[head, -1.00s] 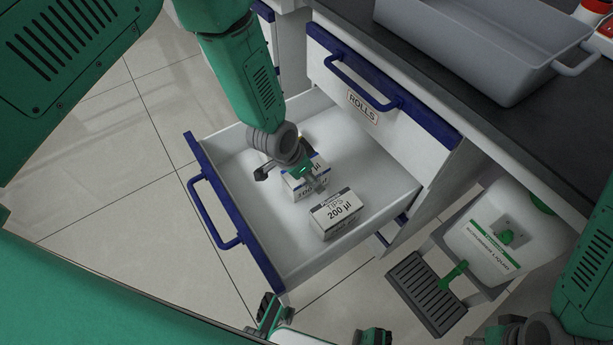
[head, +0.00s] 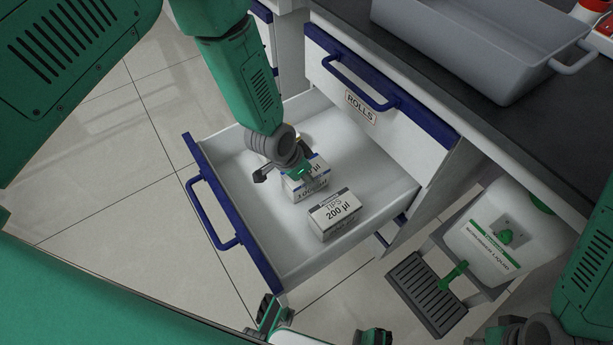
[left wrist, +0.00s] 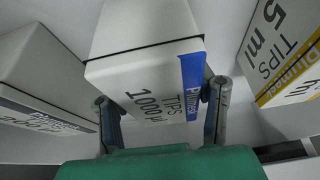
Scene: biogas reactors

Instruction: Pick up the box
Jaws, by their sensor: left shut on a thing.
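A white box with a blue stripe, marked 1000 µl TIPS (left wrist: 150,85), stands between the two fingers of my left gripper (left wrist: 162,118) in the left wrist view. In the head view this box (head: 314,187) is in the open drawer (head: 265,215), partly hidden by my left gripper (head: 291,176), which reaches down from above. The gripper is shut on the box. From these views I cannot tell whether the box is clear of the drawer floor.
A 200 µl tips box (head: 335,214) stands close beside the held box. A yellow-striped 5 ml box (left wrist: 285,55) and another white box (left wrist: 45,80) flank it in the wrist view. The drawer front (head: 232,212), the ROLLS drawer (head: 375,85) and a white canister (head: 510,235) stand around.

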